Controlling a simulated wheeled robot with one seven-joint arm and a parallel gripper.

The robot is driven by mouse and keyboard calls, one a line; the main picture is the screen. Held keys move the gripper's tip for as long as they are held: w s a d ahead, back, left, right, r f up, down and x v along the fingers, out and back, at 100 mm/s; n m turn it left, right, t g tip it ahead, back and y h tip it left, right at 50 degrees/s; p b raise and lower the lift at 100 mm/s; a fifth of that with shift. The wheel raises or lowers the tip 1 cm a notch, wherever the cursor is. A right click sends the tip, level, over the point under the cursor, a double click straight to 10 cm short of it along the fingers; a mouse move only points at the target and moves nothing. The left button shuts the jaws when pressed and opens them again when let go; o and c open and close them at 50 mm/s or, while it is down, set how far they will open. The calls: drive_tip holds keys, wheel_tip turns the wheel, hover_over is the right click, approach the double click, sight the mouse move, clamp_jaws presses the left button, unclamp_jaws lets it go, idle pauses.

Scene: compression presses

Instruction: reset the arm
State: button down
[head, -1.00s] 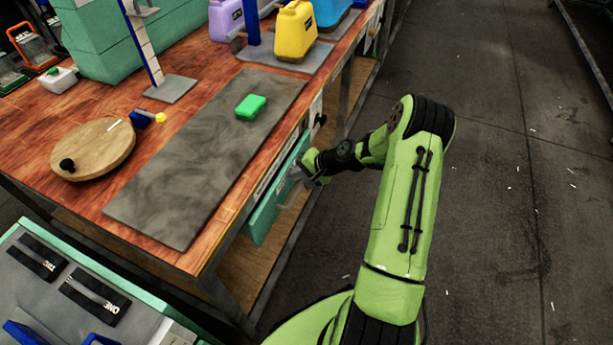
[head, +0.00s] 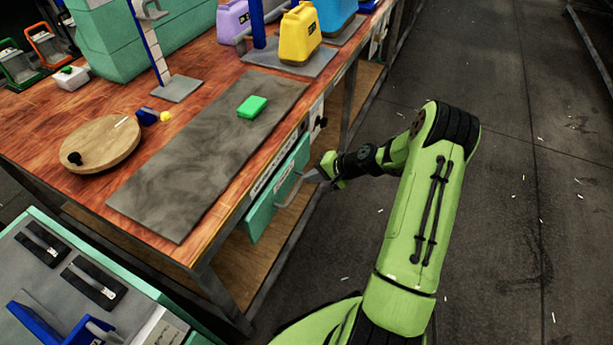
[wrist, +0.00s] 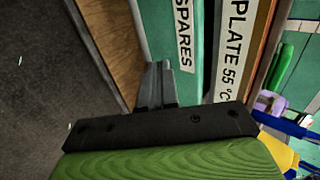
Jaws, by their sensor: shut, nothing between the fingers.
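My green arm reaches out over the floor beside the workbench. My gripper (head: 314,175) is shut and empty, just in front of the teal drawer (head: 264,215) in the bench's side. Its fingertips are close to the drawer's grey handle (head: 288,193); I cannot tell whether they touch it. In the wrist view the closed fingers (wrist: 155,85) point along the drawer front, which reads "SPARES" (wrist: 185,45).
A grey plate (head: 190,170) with a green block (head: 252,107) lies on the wooden bench. A round wooden board (head: 105,146) and a yellow jug (head: 299,33) are also there. A grey-teal unit (head: 60,290) stands at front left.

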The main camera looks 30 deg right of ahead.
drive_tip(key=p+v, duration=0.1)
drive_tip(key=v, duration=0.6)
drive_tip(key=shift+r+p, duration=0.2)
drive_tip(key=shift+p, duration=0.2)
drive_tip(key=shift+a, duration=0.1)
drive_tip(key=s+a+r+n+g+h+p, duration=0.25)
drive_tip(key=a+r, duration=0.35)
drive_tip(key=r, duration=0.4)
drive_tip(key=s+a+r+n+g+h+p, duration=0.1)
drive_tip(key=s+a+r+n+p, duration=0.25)
drive_tip(key=a+r, duration=0.45)
drive_tip(key=s+a+r+n+t+h+p, duration=0.1)
drive_tip(key=s+a+r+n+h+p, duration=0.1)
drive_tip(key=s+r, duration=1.3)
drive_tip(key=s+a+n+p, duration=0.1)
drive_tip(key=s+n+p, duration=0.1)
drive_tip(key=s, duration=0.1)
drive_tip(key=shift+s+r+p, duration=0.25)
drive_tip(key=shift+r+p, duration=0.1)
drive_tip(key=shift+t+h, duration=0.25)
